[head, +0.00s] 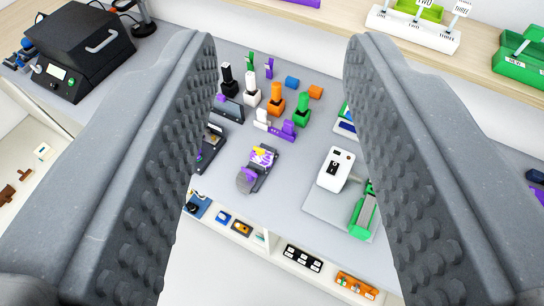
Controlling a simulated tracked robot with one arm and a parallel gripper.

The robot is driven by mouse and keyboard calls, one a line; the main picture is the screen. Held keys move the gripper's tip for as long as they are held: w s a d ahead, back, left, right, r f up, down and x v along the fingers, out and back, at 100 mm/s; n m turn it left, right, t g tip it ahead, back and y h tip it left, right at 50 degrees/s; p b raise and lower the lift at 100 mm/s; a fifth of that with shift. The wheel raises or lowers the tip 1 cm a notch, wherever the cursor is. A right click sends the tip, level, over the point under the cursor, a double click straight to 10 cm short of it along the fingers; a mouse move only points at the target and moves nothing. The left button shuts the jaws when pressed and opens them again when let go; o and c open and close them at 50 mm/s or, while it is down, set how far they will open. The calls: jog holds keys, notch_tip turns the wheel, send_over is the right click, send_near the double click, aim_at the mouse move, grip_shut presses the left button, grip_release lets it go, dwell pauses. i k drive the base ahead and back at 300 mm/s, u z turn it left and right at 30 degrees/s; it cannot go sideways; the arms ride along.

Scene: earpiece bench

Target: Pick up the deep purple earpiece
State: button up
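My gripper (281,50) is open and empty, its two grey studded fingers wide apart on the left and right of the head view. Between them, well beyond the fingers, is a grey bench (310,135) with small items. Several are purple: an upright piece (268,68) at the back, a small piece (221,97) by the left finger, a piece (288,127) on a purple block in the middle, and a purple part (250,174) on a dark stand nearer the front. They are too small to tell which is the deep purple earpiece.
Black, white, orange and green upright pieces (276,100) crowd around the purple ones. A white device (335,169) and a green tool (363,212) lie at the right. A black machine (80,50) stands at the far left. A wooden shelf (335,14) runs along the back.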

aim_at(266, 159)
jog(key=z, duration=2.55)
jog(key=k, duration=1.75)
jog(key=u, duration=1.65)
jog(key=i, duration=1)
